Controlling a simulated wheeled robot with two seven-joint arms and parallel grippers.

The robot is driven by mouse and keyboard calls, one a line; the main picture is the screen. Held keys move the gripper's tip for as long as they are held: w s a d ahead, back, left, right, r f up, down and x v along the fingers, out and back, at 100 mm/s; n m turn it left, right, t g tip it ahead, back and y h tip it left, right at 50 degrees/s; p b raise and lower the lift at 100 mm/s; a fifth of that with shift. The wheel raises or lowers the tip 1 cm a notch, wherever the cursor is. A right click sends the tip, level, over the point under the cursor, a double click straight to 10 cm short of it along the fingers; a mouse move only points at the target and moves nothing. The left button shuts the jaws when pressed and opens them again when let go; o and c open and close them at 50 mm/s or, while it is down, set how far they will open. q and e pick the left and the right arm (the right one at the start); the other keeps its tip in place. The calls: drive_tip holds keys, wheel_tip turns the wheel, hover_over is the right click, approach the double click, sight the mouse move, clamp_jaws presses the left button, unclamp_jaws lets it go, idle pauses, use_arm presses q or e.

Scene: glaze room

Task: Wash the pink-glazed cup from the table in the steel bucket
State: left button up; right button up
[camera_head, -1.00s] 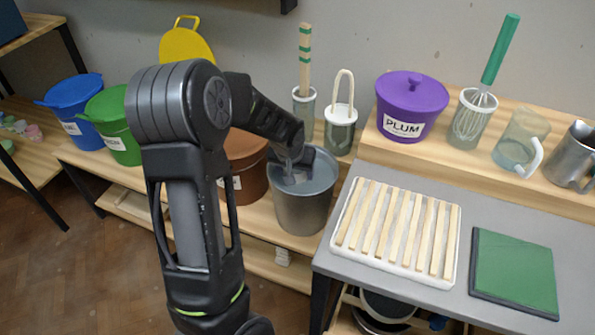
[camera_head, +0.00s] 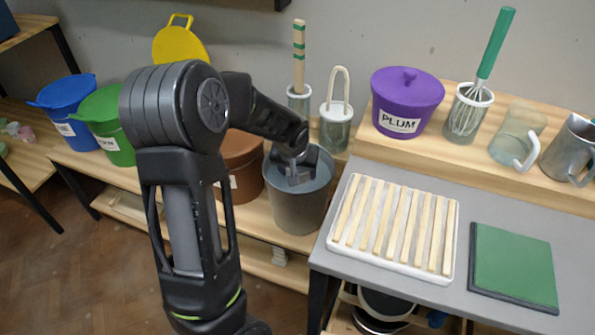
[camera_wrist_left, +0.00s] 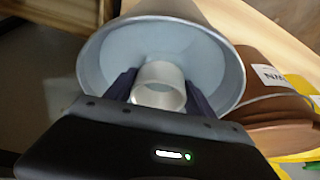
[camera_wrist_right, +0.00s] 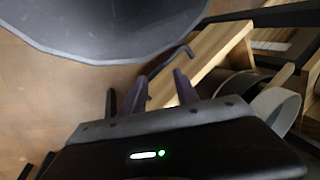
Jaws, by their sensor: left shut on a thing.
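The steel bucket (camera_head: 297,209) stands on the low wooden shelf, left of the grey table. My left gripper (camera_head: 298,172) reaches down into its mouth. In the left wrist view, my left gripper (camera_wrist_left: 160,88) is shut on a pale, whitish cup (camera_wrist_left: 158,82), with one finger on each side. The cup is inside the bucket (camera_wrist_left: 225,62), over its pale blue-grey interior; no pink shows on the part in view. I cannot tell how deep the cup sits. My right gripper (camera_wrist_right: 159,82) shows only in its own wrist view, with its fingers apart and nothing between them.
A brown bucket (camera_head: 240,165) stands close left of the steel bucket. A glass holder with a white loop handle (camera_head: 336,128) stands behind it. A slatted drying rack (camera_head: 338,246) and a green board (camera_head: 512,268) lie on the grey table. A purple PLUM tub (camera_head: 408,95) stands behind.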

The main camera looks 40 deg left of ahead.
use_arm(q)
drive_tip(key=shift+a, duration=0.15)
drive_tip(key=shift+s+a, duration=0.3)
drive_tip(key=shift+a, duration=0.5)
drive_tip(key=shift+d, duration=0.1)
drive_tip(key=shift+w+d, duration=0.35)
drive_tip(key=shift+d, duration=0.5)
wheel_tip(320, 180, up, 6)
drive_tip(key=p, duration=0.4)
drive_tip(key=shift+r, duration=0.25)
idle(2.2)
wheel_tip(320, 180, up, 5)
drive_tip(key=p, duration=0.3)
drive_tip(key=shift+r+p, duration=0.15)
drive_tip(key=shift+p, duration=0.2)
